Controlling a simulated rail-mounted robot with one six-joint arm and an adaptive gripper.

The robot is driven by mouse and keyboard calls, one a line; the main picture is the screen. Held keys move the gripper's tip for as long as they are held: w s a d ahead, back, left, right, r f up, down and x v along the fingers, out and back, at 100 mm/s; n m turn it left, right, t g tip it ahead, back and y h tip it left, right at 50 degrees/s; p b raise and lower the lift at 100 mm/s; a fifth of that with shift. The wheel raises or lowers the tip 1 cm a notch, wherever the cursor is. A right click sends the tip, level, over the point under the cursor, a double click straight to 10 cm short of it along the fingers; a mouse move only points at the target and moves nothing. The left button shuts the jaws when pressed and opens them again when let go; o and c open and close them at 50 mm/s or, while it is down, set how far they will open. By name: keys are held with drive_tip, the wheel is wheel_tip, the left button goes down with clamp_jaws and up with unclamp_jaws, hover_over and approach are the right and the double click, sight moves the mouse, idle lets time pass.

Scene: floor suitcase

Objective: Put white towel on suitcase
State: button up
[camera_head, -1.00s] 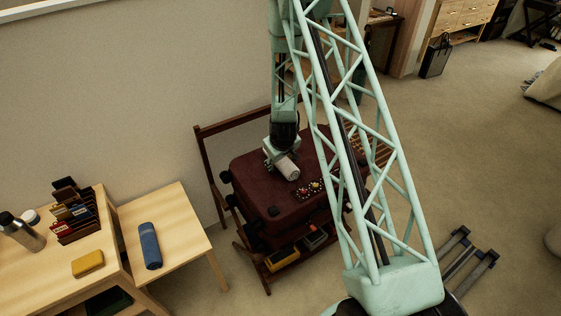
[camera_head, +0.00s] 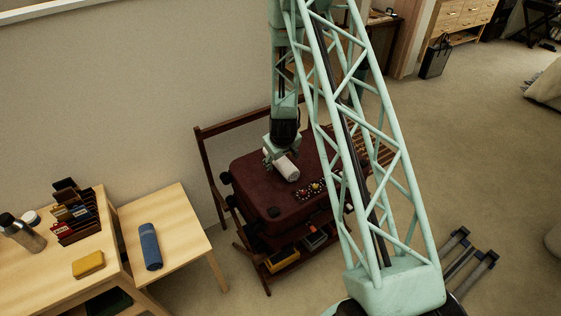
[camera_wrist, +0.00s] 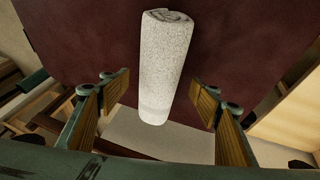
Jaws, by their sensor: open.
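The white towel (camera_head: 287,168) is a rolled bundle lying on top of the dark red suitcase (camera_head: 262,190). In the wrist view the towel (camera_wrist: 164,65) lies lengthwise on the suitcase (camera_wrist: 90,45), its near end close to the suitcase edge. My gripper (camera_head: 272,160) is just above the suitcase by the towel's upper left end. In the wrist view my gripper (camera_wrist: 158,98) has its fingers spread wide on both sides of the towel, with clear gaps and no contact seen.
The suitcase rests on a dark wooden folding rack (camera_head: 226,128) against the wall. Small coloured items (camera_head: 312,189) lie on the suitcase right of the towel. A blue roll (camera_head: 150,246) lies on a wooden table (camera_head: 176,222) at left. My lattice arm hides the suitcase's right part.

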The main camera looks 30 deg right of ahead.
drive_tip(key=v, duration=0.9)
drive_tip(key=shift+r, duration=0.2)
drive_tip(key=shift+s, duration=0.1)
drive_tip(key=shift+a+r, duration=0.1)
idle(0.6)
drive_tip(key=s+a+r+y, duration=0.1)
drive_tip(key=s+a+r, duration=0.35)
drive_tip(key=r, duration=0.55)
drive_tip(key=s+a+r, duration=0.4)
drive_tip(key=a+r, duration=0.1)
drive_tip(key=r, duration=0.6)
drive_tip(key=s+a+r+y, duration=0.1)
drive_tip(key=s+a+r, duration=0.4)
drive_tip(key=r, duration=0.5)
drive_tip(key=s+a+r, duration=0.1)
drive_tip(key=s+r, duration=0.4)
drive_tip(key=s, duration=0.6)
drive_tip(key=s+a+r+m, duration=0.1)
drive_tip(key=s+r, duration=0.3)
drive_tip(key=s, duration=0.6)
drive_tip(key=s+a+r, duration=0.3)
drive_tip(key=s+r, duration=0.2)
drive_tip(key=s, duration=0.6)
drive_tip(key=shift+s+a+r+g, duration=0.25)
drive_tip(key=shift+s+r+g, duration=0.1)
drive_tip(key=shift+s+g, duration=0.05)
